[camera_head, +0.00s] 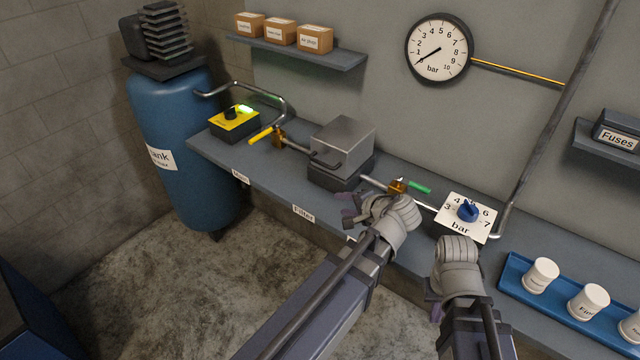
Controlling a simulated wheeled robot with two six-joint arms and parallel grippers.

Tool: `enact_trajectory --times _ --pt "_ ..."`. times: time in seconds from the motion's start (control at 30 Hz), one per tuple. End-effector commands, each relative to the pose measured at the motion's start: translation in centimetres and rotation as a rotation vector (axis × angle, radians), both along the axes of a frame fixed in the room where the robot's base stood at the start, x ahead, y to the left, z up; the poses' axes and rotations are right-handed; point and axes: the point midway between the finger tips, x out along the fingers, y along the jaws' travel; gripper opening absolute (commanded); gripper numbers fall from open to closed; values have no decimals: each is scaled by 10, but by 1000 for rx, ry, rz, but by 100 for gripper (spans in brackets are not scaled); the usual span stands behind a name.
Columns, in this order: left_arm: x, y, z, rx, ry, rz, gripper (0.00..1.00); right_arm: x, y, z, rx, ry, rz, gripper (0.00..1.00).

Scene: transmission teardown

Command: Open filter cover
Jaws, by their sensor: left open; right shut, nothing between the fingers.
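The filter cover (345,142) is a grey metal box with a dark handle (325,161) on its front. It sits on a dark base (338,178) on the bench, above the "Filter" label (304,213), and looks closed. My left gripper (350,209) is open and empty, in front of the bench edge, below and right of the cover, apart from its handle. My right gripper (435,306) is shut and empty, lower right near the bench's front edge. Its fingers are partly hidden by its own wrist.
A yellow-handled valve (262,135) is left of the filter and a green-handled valve (415,186) right of it, along the pipe. A blue knob (467,211) on a bar dial stands farther right. A blue tray (515,283) holds white cups.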

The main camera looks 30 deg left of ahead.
Motion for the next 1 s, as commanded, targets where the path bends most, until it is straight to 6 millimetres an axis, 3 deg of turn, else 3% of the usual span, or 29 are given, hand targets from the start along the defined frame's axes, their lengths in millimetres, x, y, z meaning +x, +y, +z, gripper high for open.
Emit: enact_trajectory --times 0.03,0.13,0.3,0.67,1.0 --pt "15 15 -15 92 -26 -19 45 0 0 -32 0 0 0 0" --pt "35 38 -4 272 -61 -63 45 0 0 -56 0 0 0 0" --pt "54 56 14 483 -82 -115 45 0 0 -78 0 0 0 0" --pt "63 64 27 572 -85 -137 45 0 0 -83 0 0 0 0" --pt "90 105 22 570 -84 -134 45 0 0 -87 0 0 0 0"
